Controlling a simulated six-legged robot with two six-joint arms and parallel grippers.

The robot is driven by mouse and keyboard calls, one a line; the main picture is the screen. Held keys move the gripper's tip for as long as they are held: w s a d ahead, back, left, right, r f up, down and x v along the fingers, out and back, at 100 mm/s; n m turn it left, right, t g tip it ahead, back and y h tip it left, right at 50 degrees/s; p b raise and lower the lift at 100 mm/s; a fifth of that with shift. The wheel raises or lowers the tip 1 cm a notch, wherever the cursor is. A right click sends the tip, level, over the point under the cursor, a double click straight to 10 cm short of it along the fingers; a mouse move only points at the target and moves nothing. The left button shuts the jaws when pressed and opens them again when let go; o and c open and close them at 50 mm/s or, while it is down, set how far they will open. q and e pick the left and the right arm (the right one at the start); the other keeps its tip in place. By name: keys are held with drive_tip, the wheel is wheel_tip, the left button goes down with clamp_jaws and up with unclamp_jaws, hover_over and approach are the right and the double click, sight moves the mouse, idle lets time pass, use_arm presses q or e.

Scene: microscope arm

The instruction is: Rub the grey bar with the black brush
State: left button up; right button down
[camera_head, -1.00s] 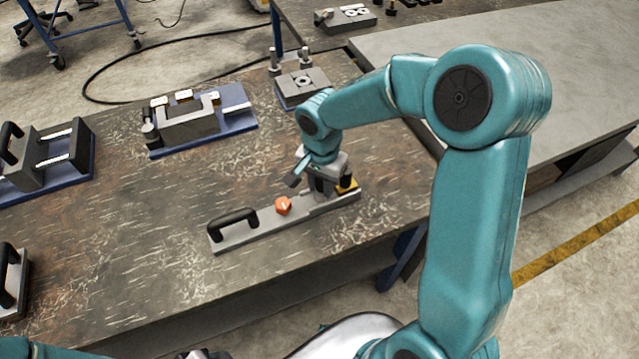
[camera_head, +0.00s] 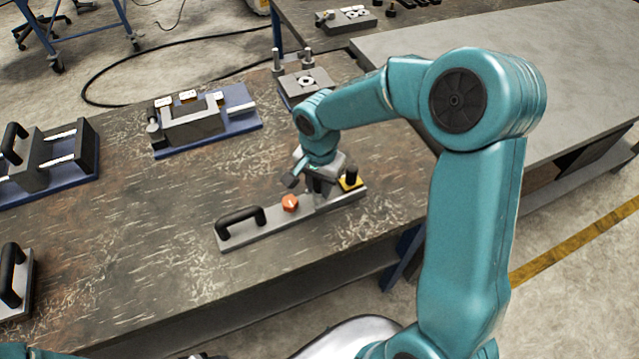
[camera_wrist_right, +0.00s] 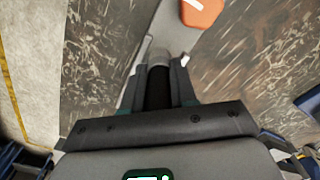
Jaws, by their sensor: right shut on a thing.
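The grey bar (camera_head: 268,226) lies flat near the front edge of the worn table. It has a black arched handle (camera_head: 240,222) at its left end and an orange knob (camera_head: 290,203), which also shows at the top of the wrist view (camera_wrist_right: 201,12). My right gripper (camera_head: 317,186) points down over the bar, just right of the orange knob. In the wrist view its fingers (camera_wrist_right: 158,88) are shut on a black upright piece, seemingly the black brush (camera_wrist_right: 157,92). Its lower end is hidden, so contact with the bar cannot be told. My left gripper's fingers do not show.
A black post on a yellow base (camera_head: 351,180) stands at the bar's right end, close to my right gripper. Fixtures on blue plates stand behind (camera_head: 205,122) and at the left (camera_head: 50,160). The table (camera_head: 150,240) is clear between them and the bar.

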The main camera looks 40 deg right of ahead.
drive_tip(key=shift+a, duration=0.25)
drive_tip(key=shift+s+d, duration=0.2)
drive_tip(key=shift+d, duration=1.2)
drive_tip(key=shift+d+r, duration=0.2)
drive_tip(key=shift+r, duration=0.05)
drive_tip(key=shift+a+r+p, duration=0.15)
drive_tip(key=shift+r+p, duration=0.35)
drive_tip(key=shift+r, duration=0.45)
drive_tip(key=shift+a+r, duration=0.1)
drive_tip(key=shift+r, duration=0.2)
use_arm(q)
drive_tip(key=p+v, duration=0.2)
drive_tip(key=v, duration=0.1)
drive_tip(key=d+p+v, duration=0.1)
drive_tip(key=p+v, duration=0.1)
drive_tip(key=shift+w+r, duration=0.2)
use_arm(e)
wheel_tip(320, 180, up, 5)
drive_tip(key=shift+r, duration=0.1)
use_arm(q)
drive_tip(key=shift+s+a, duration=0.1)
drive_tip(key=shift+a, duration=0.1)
use_arm(e)
drive_tip(key=shift+s, duration=0.1)
